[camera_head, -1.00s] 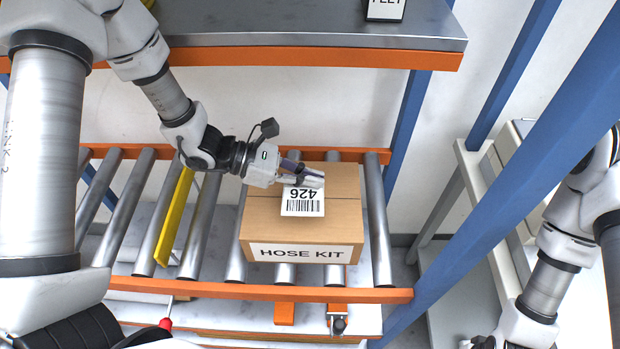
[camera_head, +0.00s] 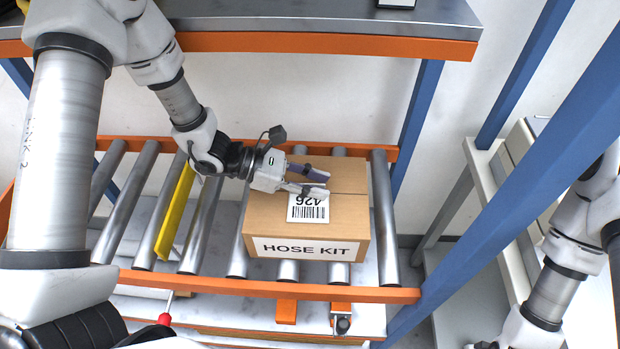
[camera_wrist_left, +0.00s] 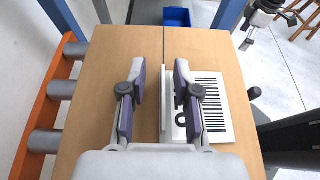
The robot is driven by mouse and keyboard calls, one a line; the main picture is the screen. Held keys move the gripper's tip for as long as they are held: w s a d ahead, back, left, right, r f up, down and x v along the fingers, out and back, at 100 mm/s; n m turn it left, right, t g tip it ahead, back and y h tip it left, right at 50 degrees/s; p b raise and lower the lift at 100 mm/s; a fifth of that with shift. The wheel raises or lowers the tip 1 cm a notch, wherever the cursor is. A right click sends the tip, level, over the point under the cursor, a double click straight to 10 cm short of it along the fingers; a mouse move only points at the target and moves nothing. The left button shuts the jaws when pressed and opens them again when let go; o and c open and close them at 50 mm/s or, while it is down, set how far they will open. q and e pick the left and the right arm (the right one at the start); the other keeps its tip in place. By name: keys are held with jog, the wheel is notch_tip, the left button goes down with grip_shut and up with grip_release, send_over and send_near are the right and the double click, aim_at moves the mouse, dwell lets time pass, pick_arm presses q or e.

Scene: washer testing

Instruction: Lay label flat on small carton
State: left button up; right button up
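The small carton (camera_head: 270,215) is a brown box marked HOSE KIT. It sits on the roller conveyor and fills much of the left wrist view (camera_wrist_left: 100,60). My right gripper (camera_head: 484,345) is at the bottom edge, mostly cut off.
The conveyor rollers (camera_head: 110,222) have orange rails, and a yellow bar (camera_head: 175,212) lies left of the carton. A metal shelf (camera_head: 330,18) hangs above and behind. A blue post (camera_head: 500,195) stands right of the conveyor. A blue bin (camera_wrist_left: 176,17) shows in the left wrist view.

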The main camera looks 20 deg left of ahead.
pick_arm(q)
jog(key=shift+a+r, duration=0.1)
jog(key=shift+r, duration=0.2)
jog(key=v, duration=0.4)
jog(key=shift+a+r, duration=0.2)
jog(key=shift+a, duration=0.05)
jog(key=p+v, duration=0.2)
jog(key=v, duration=0.4)
jog(key=shift+s+a+r+p, duration=0.15)
jog(key=shift+p, duration=0.15)
jog(key=shift+s+a, duration=0.15)
jog(key=shift+a, duration=0.25)
